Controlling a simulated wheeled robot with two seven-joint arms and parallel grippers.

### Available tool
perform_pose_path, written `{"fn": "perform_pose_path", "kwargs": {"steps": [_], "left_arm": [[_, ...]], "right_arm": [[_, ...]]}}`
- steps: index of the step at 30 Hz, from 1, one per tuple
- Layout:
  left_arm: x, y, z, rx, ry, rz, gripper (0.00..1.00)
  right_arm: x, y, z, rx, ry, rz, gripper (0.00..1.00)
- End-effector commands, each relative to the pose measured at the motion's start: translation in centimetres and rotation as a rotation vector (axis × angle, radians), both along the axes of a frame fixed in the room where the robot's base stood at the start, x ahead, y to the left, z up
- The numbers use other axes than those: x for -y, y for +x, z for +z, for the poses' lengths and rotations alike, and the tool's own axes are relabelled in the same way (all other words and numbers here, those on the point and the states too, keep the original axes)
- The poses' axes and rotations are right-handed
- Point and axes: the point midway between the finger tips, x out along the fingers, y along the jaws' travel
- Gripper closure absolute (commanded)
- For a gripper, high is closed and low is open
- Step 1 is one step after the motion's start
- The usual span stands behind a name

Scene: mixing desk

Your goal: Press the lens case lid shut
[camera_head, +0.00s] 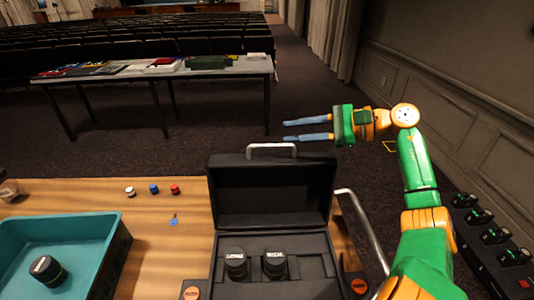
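The black lens case (216,247) stands on the wooden desk with its lid (272,192) raised open, roughly upright behind the base. A pale handle (271,147) sits on the lid's top edge. Two black lenses (236,262) (274,262) stand in the case's base. My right gripper (286,130) is in the air near the lid's top edge in the picture, its two blue-grey fingers apart and pointing left, with nothing between them. I cannot tell its exact distance from the lid. My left gripper is not in view.
A teal tray (92,228) with a black cylinder (47,270) stands on the desk's left.

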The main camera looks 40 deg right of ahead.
Motion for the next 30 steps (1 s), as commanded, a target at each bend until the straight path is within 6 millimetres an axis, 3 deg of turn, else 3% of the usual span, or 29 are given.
{"fn": "perform_pose_path", "kwargs": {"steps": [1, 3, 8, 11, 18, 22, 29, 30], "left_arm": [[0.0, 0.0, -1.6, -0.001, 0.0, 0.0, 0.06], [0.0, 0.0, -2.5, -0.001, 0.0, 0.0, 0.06], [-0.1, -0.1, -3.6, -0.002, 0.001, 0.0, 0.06], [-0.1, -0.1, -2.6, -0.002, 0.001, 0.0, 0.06], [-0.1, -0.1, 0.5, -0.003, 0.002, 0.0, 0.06], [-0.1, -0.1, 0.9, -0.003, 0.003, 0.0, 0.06], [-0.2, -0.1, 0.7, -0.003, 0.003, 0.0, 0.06], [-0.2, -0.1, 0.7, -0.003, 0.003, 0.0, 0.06]], "right_arm": [[0.0, 0.0, -1.6, 0.0, 0.0, 0.0, 0.73], [0.0, 0.0, -2.5, 0.0, 0.0, 0.0, 0.73], [0.0, 0.0, -3.6, 0.0, 0.0, 0.0, 0.73], [-0.5, 0.7, -3.4, -0.001, 0.002, 0.002, 0.73], [-3.0, 4.5, -4.2, 0.001, 0.005, 0.002, 0.73], [-3.6, 5.6, -4.9, 0.001, 0.003, 0.0, 0.73], [-3.7, 5.8, -5.3, 0.0, 0.0, 0.0, 0.73], [-3.7, 5.8, -5.3, 0.0, 0.0, 0.0, 0.81]]}}
